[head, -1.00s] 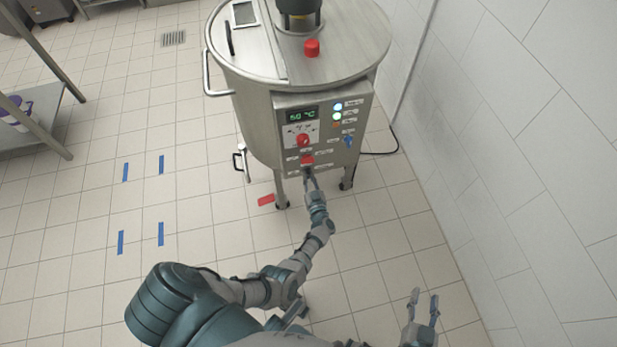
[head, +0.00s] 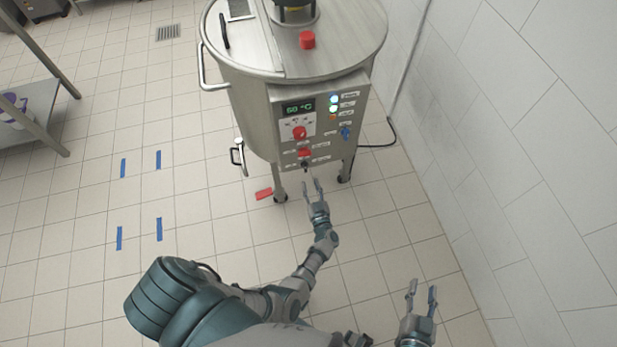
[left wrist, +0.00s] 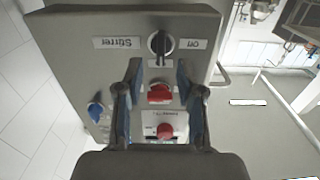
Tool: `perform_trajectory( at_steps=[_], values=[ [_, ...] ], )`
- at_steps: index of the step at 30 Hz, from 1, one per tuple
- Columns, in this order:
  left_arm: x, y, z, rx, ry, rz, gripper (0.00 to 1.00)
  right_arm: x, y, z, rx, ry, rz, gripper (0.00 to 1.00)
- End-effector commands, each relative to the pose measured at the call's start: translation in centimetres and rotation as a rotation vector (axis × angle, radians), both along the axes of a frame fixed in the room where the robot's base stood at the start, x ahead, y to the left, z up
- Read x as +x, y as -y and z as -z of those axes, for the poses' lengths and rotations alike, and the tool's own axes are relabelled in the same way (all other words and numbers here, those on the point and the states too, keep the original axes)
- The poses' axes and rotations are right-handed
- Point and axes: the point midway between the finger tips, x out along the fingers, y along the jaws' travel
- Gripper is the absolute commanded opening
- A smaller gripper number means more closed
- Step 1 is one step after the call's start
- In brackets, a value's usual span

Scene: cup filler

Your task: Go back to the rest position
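My left gripper (head: 313,187) is open and empty, a little in front of and below the control panel (head: 318,120) of the steel tank. In the left wrist view its two fingers (left wrist: 160,95) stand apart, with the panel beyond them. My right gripper (head: 422,300) is open and empty at the lower right, above the floor.
The steel tank (head: 245,110) stands on legs at the top middle, its display reading about 60 °C. A white tiled wall (head: 540,150) bounds the right. A metal shelf (head: 30,125) stands at the left. Blue tape marks (head: 158,229) lie on open floor.

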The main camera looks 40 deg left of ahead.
Motion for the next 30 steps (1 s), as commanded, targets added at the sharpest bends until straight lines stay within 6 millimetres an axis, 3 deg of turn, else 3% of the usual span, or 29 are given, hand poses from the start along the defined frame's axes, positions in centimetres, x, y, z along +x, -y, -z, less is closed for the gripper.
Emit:
perform_trajectory(
  at_steps=[6, 22, 27, 30],
  values=[
    [-0.5, 0.7, 0.0, 0.001, 0.001, -0.001, 0.38, 0.0, 0.0, 0.0, 0.000, 0.000, 0.000, 0.40],
    [-0.5, 0.1, -0.5, 0.010, 0.012, 0.022, 0.38, 0.0, 0.0, 0.0, 0.000, 0.000, 0.000, 0.40],
    [-0.1, -1.4, -4.1, 0.055, 0.081, 0.226, 0.38, 0.0, 0.0, 0.0, 0.000, 0.000, 0.000, 0.40],
    [-0.6, -0.1, -7.6, 0.074, 0.093, 0.438, 0.38, 0.0, 0.0, 0.0, 0.000, 0.000, 0.000, 0.40]
  ],
)
